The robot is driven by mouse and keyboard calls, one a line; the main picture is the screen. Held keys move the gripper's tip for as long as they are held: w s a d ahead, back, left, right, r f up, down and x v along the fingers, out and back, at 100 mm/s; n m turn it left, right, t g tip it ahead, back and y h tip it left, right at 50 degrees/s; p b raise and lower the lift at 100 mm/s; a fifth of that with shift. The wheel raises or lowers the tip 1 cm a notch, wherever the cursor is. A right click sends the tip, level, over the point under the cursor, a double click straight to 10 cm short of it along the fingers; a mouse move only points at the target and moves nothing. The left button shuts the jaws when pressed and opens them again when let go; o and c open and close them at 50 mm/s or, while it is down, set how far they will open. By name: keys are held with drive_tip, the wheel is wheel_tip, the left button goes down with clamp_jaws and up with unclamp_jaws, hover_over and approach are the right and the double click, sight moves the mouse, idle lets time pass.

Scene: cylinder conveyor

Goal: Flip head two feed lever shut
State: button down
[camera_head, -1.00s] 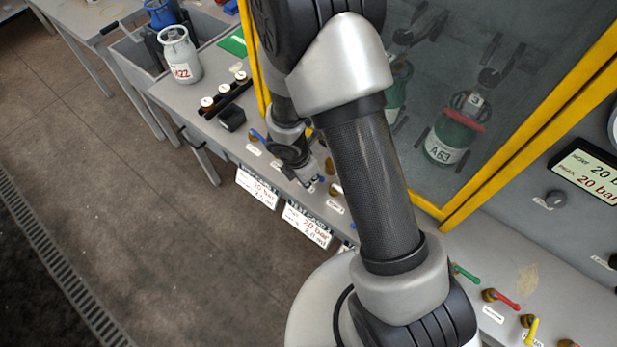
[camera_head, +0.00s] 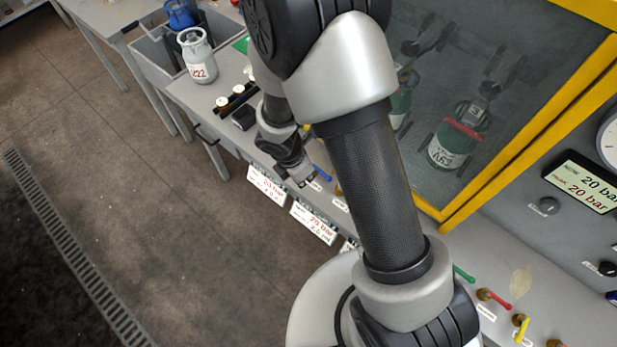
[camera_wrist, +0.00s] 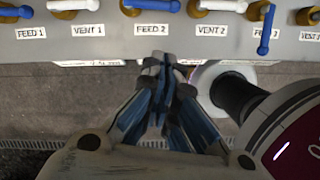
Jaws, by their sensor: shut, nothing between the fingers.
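The FEED 2 lever (camera_wrist: 152,5) is blue and lies sideways, left to right, at the top edge of the wrist view, above its FEED 2 label (camera_wrist: 152,31). Its upper part is cut off. My gripper (camera_wrist: 161,60) is shut and empty, its tips just below that label, in front of the bench edge and apart from the lever. In the head view my gripper (camera_head: 306,181) is at the bench's front edge, beside a blue lever (camera_head: 321,173) on its right.
The blue FEED 1 lever (camera_wrist: 16,11) lies sideways. The FEED 3 lever (camera_wrist: 267,30) points toward the bench front. White levers sit at VENT 1 (camera_wrist: 70,5) and VENT 2 (camera_wrist: 222,5). Pressure placards (camera_head: 313,222) hang on the bench front. A cylinder (camera_head: 197,57) stands far left.

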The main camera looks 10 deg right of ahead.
drive_tip(key=p+v, duration=0.1)
drive_tip(key=v, duration=0.3)
drive_tip(key=shift+s+r, duration=0.1)
drive_tip(key=shift+s, duration=0.05)
drive_tip(key=shift+a, duration=0.1)
drive_tip(key=s+d+r+m+t, duration=0.1)
drive_tip(key=s+d+r+m, duration=0.15)
drive_tip(key=r+m, duration=0.55)
drive_tip(key=s+d+r+m+t, duration=0.1)
drive_tip(key=d+r+m, duration=0.3)
drive_tip(key=r, duration=0.8)
drive_tip(key=s+r+m+t+y, duration=0.1)
drive_tip(key=s+r+m+y, duration=0.1)
drive_tip(key=s+r+m, duration=0.7)
drive_tip(key=s+m, duration=0.1)
drive_tip(key=s, duration=0.2)
drive_tip(key=shift+s+a+r+m+t, duration=0.15)
drive_tip(key=shift+s+a+m+t, duration=0.15)
drive_tip(key=shift+m, duration=0.1)
